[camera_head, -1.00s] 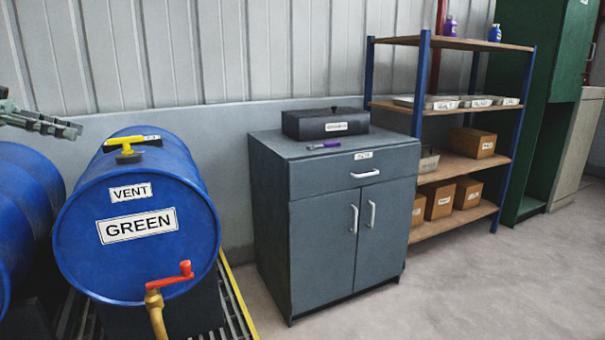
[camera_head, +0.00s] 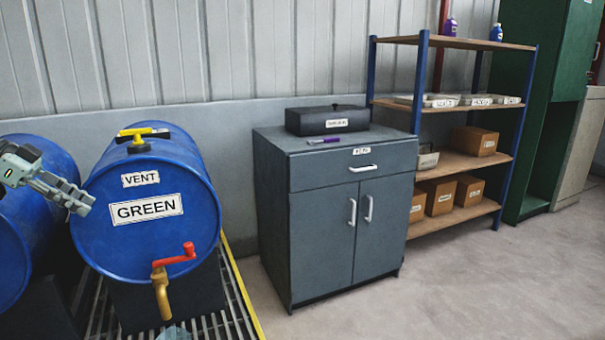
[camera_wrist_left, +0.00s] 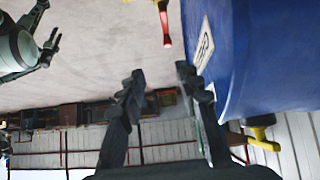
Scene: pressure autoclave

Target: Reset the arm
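My left gripper (camera_head: 78,205) comes in from the left, in front of the left side of the blue drum labelled GREEN (camera_head: 200,230). In the left wrist view, its two dark fingers (camera_wrist_left: 162,80) stand apart with nothing between them. The drum (camera_wrist_left: 265,50) fills the right of that view, beside the fingers. Another grey arm part with a claw-like end (camera_wrist_left: 48,45) shows at the upper left there, probably my right arm; whether its fingers are open is unclear. My right gripper is out of the head view.
The drum has a yellow vent cap (camera_head: 140,137) and a brass tap with a red handle (camera_head: 175,258). Another blue drum (camera_head: 15,240) stands left. A grey cabinet (camera_head: 325,240) holds a black box (camera_head: 328,120). Shelves (camera_head: 460,165) stand beyond. The floor at right is clear.

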